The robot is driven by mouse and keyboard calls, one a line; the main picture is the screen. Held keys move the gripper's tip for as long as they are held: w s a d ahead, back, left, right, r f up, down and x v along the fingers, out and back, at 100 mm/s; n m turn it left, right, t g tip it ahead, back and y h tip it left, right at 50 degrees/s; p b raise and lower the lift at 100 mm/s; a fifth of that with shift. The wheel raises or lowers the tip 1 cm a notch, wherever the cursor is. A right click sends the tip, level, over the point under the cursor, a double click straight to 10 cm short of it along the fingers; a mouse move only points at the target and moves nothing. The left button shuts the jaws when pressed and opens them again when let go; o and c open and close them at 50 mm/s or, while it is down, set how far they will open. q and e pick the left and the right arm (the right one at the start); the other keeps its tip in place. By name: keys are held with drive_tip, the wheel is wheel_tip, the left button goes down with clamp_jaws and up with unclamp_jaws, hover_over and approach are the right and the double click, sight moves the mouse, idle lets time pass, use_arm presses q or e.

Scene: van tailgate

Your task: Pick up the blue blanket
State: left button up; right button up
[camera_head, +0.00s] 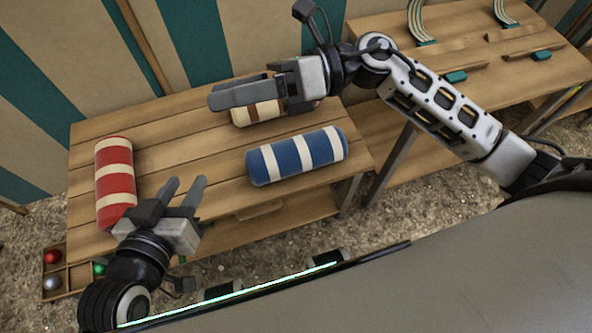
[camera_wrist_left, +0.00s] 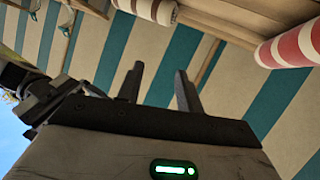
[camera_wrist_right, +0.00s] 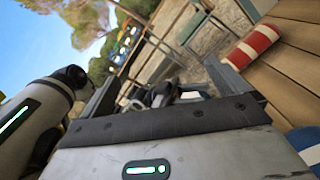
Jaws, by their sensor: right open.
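The blue blanket (camera_head: 271,164) is a roll with white stripes lying on the wooden table's front right part. A corner of it shows at the lower right of the right wrist view (camera_wrist_right: 302,138). My right gripper (camera_head: 213,97) is open above the back of the table, behind the blue blanket, over a brown-and-white roll (camera_head: 242,116) that it partly hides. My left gripper (camera_head: 184,184) is open and empty at the table's front edge, between the red roll and the blue blanket, apart from both. Its spread fingers show in the left wrist view (camera_wrist_left: 160,85).
A red-and-white roll (camera_head: 115,172) lies at the table's left end. The slatted table (camera_head: 200,150) is clear between the rolls. A second wooden table (camera_head: 465,30) stands at the back right. A box of coloured balls (camera_head: 54,280) sits low at the left. A striped wall stands behind.

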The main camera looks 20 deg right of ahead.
drive_tip(key=w+d+f+n+g+h+b, duration=0.1)
drive_tip(key=d+f+n+g+h+b, duration=0.15)
drive_tip(key=f+n+h, duration=0.4)
drive_tip(key=n+t+h+b, duration=0.2)
drive_tip(key=h+b, duration=0.2)
drive_tip(key=h, duration=0.3)
approach(302, 144)
drive_tip(key=b+x, duration=0.2)
drive_tip(key=x, duration=0.4)
drive_tip(key=shift+s+f, duration=0.1)
drive_tip(key=shift+a+f+b, duration=0.3)
drive_tip(key=shift+f+b, duration=0.1)
drive_tip(key=shift+f, duration=0.25)
drive_tip(key=b+x, duration=0.1)
drive_tip(key=x, duration=0.2)
drive_tip(key=shift+a+f+b, duration=0.15)
drive_tip(key=shift+f+b, duration=0.15)
drive_tip(key=shift+a+f, duration=0.1)
drive_tip(key=shift+f, duration=0.15)
use_arm(q)
drive_tip(key=d+h, duration=0.1)
drive_tip(key=d+f+n+t+h, duration=0.1)
drive_tip(key=d+f+t+h, duration=0.1)
drive_tip(key=shift+w+d, duration=0.1)
drive_tip(key=shift+w, duration=0.15)
use_arm(e)
drive_tip(key=shift+r, duration=0.1)
drive_tip(key=c, duration=1.2)
